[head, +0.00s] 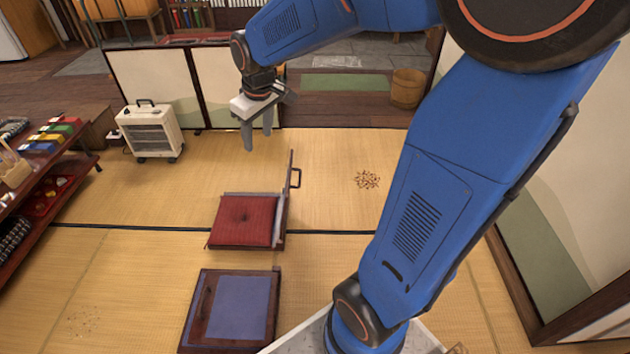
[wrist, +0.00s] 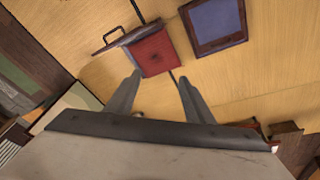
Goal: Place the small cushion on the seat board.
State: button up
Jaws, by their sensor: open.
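A small red cushion (head: 243,221) lies on a low legless chair with an upright back (head: 289,195) on the tatami. In the wrist view the cushion (wrist: 153,54) shows beyond the fingertips, beside the chair's back (wrist: 120,38). A dark wooden board with a blue-grey panel (head: 190,311) lies flat nearer to me; it also shows in the wrist view (wrist: 214,26). I cannot tell which of these is the seat board. My gripper (head: 257,138) is open and empty, in the air above and beyond the cushion. Its two fingers (wrist: 157,82) are spread apart.
A white heater (head: 150,132) stands at the back left. Shelves with small goods (head: 40,180) line the left edge. Low sliding panels (head: 155,85) and a wooden bucket (head: 407,88) are at the back. Brown scraps (head: 367,180) lie on the mat. The tatami around the chair is mostly clear.

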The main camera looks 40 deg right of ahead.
jog(key=s+r+m+t, duration=0.1)
jog(key=s+m, duration=0.1)
jog(key=s, duration=1)
jog(key=s+r+m, duration=0.1)
jog(key=s, duration=1.2)
jog(key=shift+s+d+r+m+t, duration=0.2)
jog(key=shift+d+r+m+t, duration=0.1)
jog(key=shift+m+t, duration=0.1)
